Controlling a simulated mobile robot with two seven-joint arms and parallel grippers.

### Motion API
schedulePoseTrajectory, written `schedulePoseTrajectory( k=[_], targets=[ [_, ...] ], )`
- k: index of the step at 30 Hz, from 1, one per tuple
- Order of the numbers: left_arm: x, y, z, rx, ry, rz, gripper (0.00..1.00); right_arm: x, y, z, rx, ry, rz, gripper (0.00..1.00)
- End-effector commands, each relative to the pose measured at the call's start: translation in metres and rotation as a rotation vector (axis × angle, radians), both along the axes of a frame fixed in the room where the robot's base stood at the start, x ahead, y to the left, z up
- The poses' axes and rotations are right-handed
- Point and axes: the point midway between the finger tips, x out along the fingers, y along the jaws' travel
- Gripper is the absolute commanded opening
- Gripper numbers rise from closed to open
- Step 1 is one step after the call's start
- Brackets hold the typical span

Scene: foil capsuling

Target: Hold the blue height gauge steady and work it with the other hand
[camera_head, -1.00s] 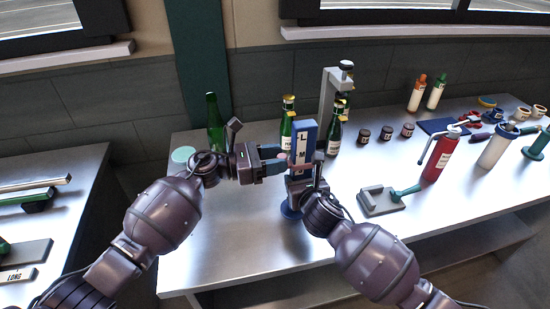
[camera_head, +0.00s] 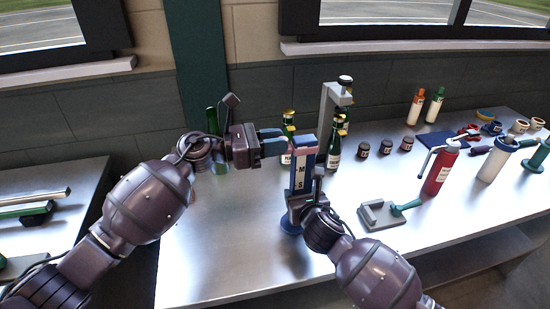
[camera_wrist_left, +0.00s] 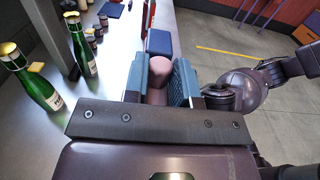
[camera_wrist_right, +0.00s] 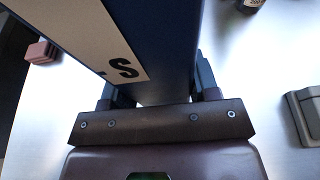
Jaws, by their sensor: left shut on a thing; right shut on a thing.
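The blue height gauge (camera_head: 300,172) stands upright on its round blue base (camera_head: 291,224). The letters M and S show on its pale strip. My right gripper (camera_head: 300,203) is shut on the lower part of its column; the right wrist view shows the column (camera_wrist_right: 172,45) between the fingers, with the S beside them. My left gripper (camera_head: 284,142) is near the column's top and shut on a pink knob (camera_wrist_left: 157,75), seen between its fingers in the left wrist view. The column's blue top (camera_wrist_left: 160,42) shows just beyond the knob.
Capped green bottles (camera_head: 334,155) and a grey stand (camera_head: 328,112) are close behind the gauge. The table's front left is clear.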

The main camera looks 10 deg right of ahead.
Motion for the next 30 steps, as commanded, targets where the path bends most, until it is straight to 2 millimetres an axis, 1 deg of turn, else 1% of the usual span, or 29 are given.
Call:
schedulePoseTrajectory(
  k=[2, 9, 10, 12, 15, 22, 25, 28, 30],
  targets=[
    [0.001, 0.001, 0.004, -0.002, -0.001, 0.004, 0.0, 0.0, -0.001, -0.001, -0.003, 0.002, -0.001, 0.17],
    [0.001, 0.001, 0.005, -0.004, 0.0, 0.004, 0.0, -0.001, -0.001, -0.002, -0.003, 0.003, -0.002, 0.17],
    [0.001, 0.001, 0.006, -0.005, 0.0, 0.004, 0.28, -0.001, -0.001, -0.002, -0.004, 0.004, -0.002, 0.17],
    [0.001, 0.001, 0.006, -0.005, 0.0, 0.003, 0.39, -0.001, -0.001, -0.002, -0.004, 0.004, -0.002, 0.17],
    [0.001, 0.001, 0.005, -0.004, 0.0, 0.002, 0.52, -0.001, -0.001, -0.002, -0.003, 0.004, -0.002, 0.17],
    [0.0, 0.001, 0.003, -0.002, 0.001, 0.001, 0.52, -0.001, -0.001, -0.002, -0.003, 0.003, -0.001, 0.17],
    [0.0, 0.004, 0.003, -0.002, 0.001, 0.002, 0.52, 0.0, -0.001, -0.002, -0.003, 0.003, -0.001, 0.17],
    [0.0, 0.013, 0.003, -0.002, 0.001, 0.002, 0.52, 0.0, -0.001, -0.002, -0.002, 0.003, -0.002, 0.17],
    [0.0, 0.023, 0.003, 0.0, 0.0, 0.003, 0.52, 0.0, -0.001, -0.002, -0.002, 0.003, -0.002, 0.17]
  ],
)
